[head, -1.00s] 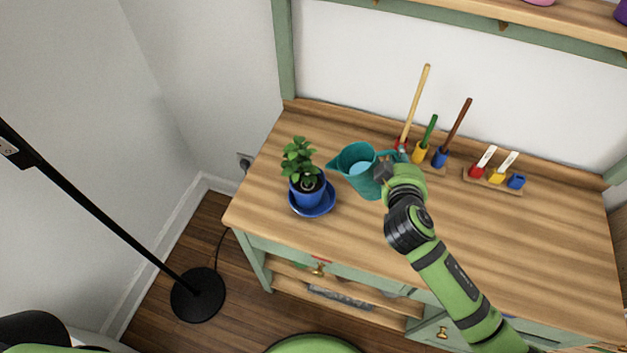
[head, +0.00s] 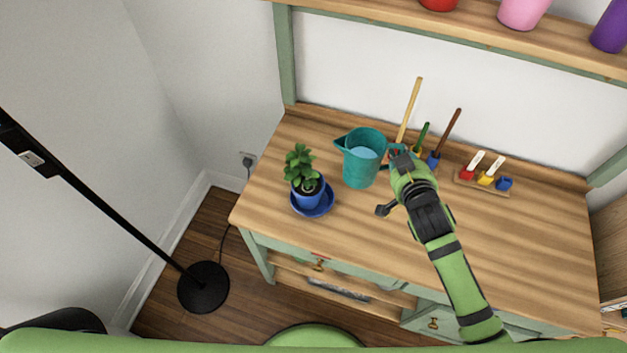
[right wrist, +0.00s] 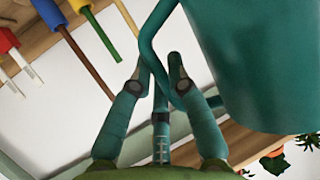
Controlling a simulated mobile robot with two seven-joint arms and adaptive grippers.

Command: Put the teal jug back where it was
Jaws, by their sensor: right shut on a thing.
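The teal jug (head: 360,170), with pale blue water showing inside, is upright at the back left of the wooden bench (head: 480,235). I cannot tell whether its base touches the bench top. My right gripper (head: 399,166) is at the jug's right side, shut on its handle. In the right wrist view the gripper's fingers (right wrist: 157,78) close around the handle, and the jug's body (right wrist: 255,60) fills the upper right. My left gripper is not in view.
A plant in a blue pot (head: 308,192) on a blue saucer (head: 323,210) stands left of the jug. Long-handled tools (head: 447,138) stand behind my gripper. A small tool rack (head: 482,184) is further right. The bench's front right is clear. A shelf (head: 440,20) runs above.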

